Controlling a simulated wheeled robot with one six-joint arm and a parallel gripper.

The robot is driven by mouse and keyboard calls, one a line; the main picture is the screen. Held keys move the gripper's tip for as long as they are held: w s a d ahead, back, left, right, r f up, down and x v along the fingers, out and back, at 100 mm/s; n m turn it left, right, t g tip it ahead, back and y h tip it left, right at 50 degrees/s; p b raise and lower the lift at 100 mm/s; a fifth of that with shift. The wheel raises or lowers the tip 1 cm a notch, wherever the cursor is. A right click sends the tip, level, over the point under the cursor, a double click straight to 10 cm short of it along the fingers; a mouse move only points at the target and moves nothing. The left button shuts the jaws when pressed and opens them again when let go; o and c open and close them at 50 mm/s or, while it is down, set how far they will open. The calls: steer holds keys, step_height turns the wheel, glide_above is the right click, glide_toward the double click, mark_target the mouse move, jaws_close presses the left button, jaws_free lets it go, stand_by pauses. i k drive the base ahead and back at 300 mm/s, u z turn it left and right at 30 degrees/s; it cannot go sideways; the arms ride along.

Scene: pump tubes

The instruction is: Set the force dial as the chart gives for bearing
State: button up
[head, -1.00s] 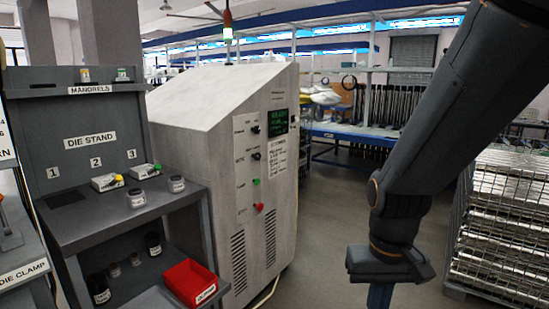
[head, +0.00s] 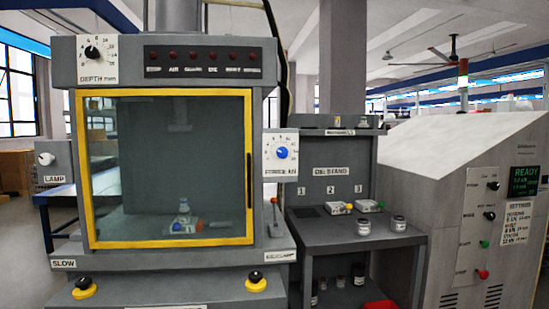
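The force dial (head: 281,153) is a blue knob on a white scale plate at the right side of the press, with a label below that seems to read FORCE kN. Its numbers and pointer are too small to read surely. The chart (head: 517,221) is a white sheet headed SETTINGS on the light grey cabinet at the right. It has several lines of text, too small to read. My gripper and arm are out of view.
The press (head: 166,73) has a shut yellow-framed clear door and a black DEPTH dial (head: 92,52). The die stand (head: 352,234) stands between press and cabinet (head: 470,160). A green READY display (head: 524,181) is above the chart. Two black buttons (head: 83,283) (head: 256,276) sit in front.

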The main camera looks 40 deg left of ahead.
mark_target(283, 152)
steer(key=k, duration=0.1)
steer(key=u, duration=1.5)
steer(key=i, duration=0.45)
steer(key=u, duration=0.05)
